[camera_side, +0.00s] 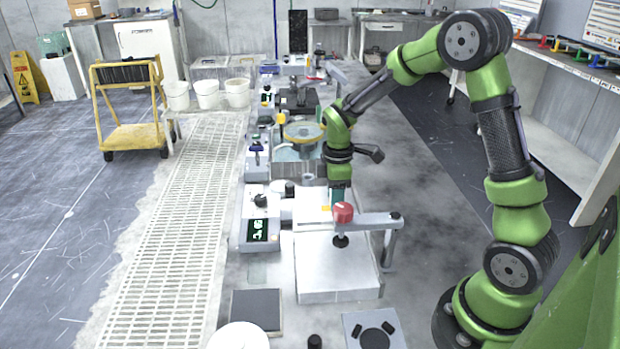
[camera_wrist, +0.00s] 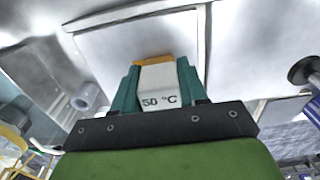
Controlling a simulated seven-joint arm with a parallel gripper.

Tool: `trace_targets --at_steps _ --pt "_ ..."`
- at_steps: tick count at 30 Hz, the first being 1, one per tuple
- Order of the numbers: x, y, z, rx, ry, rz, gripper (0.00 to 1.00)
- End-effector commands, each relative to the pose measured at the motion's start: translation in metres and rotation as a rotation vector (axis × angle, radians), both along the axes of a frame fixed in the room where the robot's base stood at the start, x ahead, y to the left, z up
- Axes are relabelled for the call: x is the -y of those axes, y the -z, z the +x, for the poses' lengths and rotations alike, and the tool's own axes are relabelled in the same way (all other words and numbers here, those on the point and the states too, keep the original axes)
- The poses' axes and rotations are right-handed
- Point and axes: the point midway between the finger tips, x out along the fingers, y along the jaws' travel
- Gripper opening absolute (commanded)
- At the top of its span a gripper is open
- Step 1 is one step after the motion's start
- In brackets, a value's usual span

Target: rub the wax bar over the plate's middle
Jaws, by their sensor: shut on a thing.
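My gripper (camera_wrist: 155,75) is shut on the wax bar (camera_wrist: 160,85), a pale block marked "50 °C" with an orange-yellow end, between its teal fingers. In the side view my gripper (camera_side: 338,196) points down behind the red knob, and the knob and its bar partly hide the fingertips. A small yellow patch (camera_side: 325,208) shows beside them, perhaps the wax end.
A red knob (camera_side: 343,211) on a grey cross-arm (camera_side: 370,222) with a black foot (camera_side: 341,241) stands over the plate close to my gripper. A control box with a green display (camera_side: 261,230) stands left. A dark square pad (camera_side: 257,308) lies in front.

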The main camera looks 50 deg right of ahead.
Motion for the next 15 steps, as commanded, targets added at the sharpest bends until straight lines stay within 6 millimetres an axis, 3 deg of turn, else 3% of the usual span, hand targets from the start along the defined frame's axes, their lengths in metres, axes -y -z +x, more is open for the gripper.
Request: trace_targets --at_steps 11,15 --pt "-0.025 0.001 0.024 -0.001 -0.002 0.001 0.07" --pt "-0.017 0.0 0.016 -0.003 0.003 0.0 0.07"
